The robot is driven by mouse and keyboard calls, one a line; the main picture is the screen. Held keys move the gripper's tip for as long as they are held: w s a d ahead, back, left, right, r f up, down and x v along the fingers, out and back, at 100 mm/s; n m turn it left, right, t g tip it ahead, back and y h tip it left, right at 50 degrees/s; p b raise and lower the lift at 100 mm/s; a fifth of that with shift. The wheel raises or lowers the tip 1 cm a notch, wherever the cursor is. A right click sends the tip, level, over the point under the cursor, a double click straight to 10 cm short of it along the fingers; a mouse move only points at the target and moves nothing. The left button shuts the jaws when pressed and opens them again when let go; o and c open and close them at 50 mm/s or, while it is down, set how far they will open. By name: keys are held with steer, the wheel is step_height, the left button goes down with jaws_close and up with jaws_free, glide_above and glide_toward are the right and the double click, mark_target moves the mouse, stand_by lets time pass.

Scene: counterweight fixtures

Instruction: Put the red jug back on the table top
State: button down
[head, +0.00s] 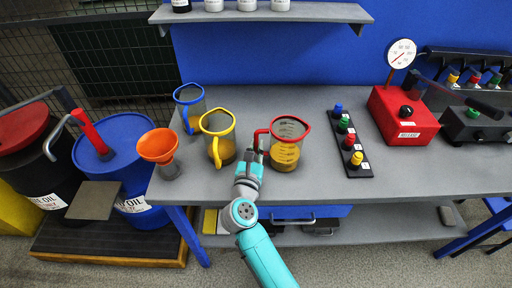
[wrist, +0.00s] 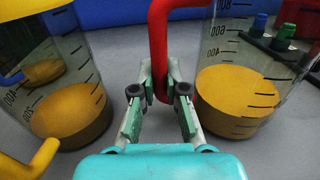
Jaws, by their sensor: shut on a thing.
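The red jug (head: 287,150) is a clear measuring jug with a red rim and red handle, holding amber liquid. It stands upright at the middle of the grey table top (head: 360,218); I cannot tell whether its base touches the surface. My gripper (head: 254,160) is shut on the red handle, on the jug's left side. In the wrist view the green-padded fingers of my gripper (wrist: 160,92) close around the lower part of the red handle (wrist: 160,45). The jug's graduated body (wrist: 238,75) shows to the right with its liquid inside.
A yellow jug (head: 217,124) with amber liquid stands close left of my gripper. A blue jug (head: 188,97) and an orange funnel (head: 158,147) are farther left. A black button strip (head: 352,147) lies right of the red jug. A red gauge box (head: 402,117) stands farther right.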

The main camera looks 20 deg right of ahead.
steer(key=shift+f, duration=0.1)
steer(key=c, duration=1.2)
jaws_free()
steer(key=v, duration=1.2)
